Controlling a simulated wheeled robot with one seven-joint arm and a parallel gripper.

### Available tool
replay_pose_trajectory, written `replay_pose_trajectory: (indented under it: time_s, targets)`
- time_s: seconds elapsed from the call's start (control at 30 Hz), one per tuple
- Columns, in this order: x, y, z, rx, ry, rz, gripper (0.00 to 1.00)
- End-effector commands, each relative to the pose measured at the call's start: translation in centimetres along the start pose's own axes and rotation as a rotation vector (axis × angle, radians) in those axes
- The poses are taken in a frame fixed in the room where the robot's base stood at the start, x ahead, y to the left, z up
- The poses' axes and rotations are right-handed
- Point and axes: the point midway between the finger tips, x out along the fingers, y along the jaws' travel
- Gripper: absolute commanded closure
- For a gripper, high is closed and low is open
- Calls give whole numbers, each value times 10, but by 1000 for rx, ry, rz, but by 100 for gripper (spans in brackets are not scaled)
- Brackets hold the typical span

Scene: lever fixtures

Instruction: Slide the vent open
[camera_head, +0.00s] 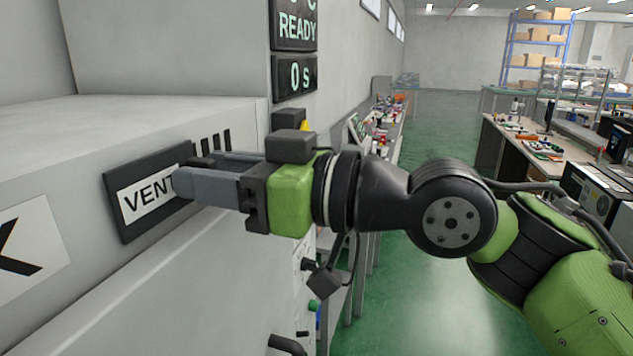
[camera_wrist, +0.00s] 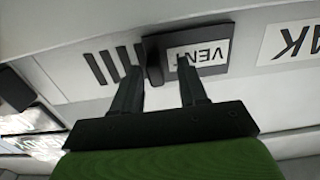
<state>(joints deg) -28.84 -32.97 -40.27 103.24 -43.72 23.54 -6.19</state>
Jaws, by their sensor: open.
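The vent slider is a dark plate (camera_head: 122,226) with a white VENT label (camera_head: 148,198), set on the front of the pale grey machine. Its short dark knob (camera_head: 203,162) shows just beyond my fingers. In the wrist view the plate (camera_wrist: 228,72) appears upside down, and the knob (camera_wrist: 154,65) stands at its left end. My gripper (camera_head: 208,173) is open, with its fingers pointing at the plate. In the wrist view the fingers (camera_wrist: 158,83) lie to either side of the knob. I cannot tell whether they touch it.
Dark vent slots (camera_head: 213,150) show to the right of the plate. A display reading READY (camera_head: 296,28) and 0 s stands above my gripper. Black handles (camera_head: 287,345) stick out lower down. Green floor (camera_head: 420,300) is open on the right, beside workbenches (camera_head: 525,140).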

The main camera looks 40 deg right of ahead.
Motion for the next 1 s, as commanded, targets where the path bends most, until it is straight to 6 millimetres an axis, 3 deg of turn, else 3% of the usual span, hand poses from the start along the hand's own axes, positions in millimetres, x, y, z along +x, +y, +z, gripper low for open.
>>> replay_pose_trajectory:
  time_s: [0.17, 0.5, 0.6, 0.73, 1.0]
  targets:
    - [-35, 0, -3, 0, 8, 1, 57]
    - [-129, 0, -3, -1, 6, -1, 57]
    - [-145, 0, -2, -1, 4, -2, 57]
    - [-155, 0, 0, 0, 0, -3, 57]
    - [-155, 0, 0, 0, -1, -2, 57]
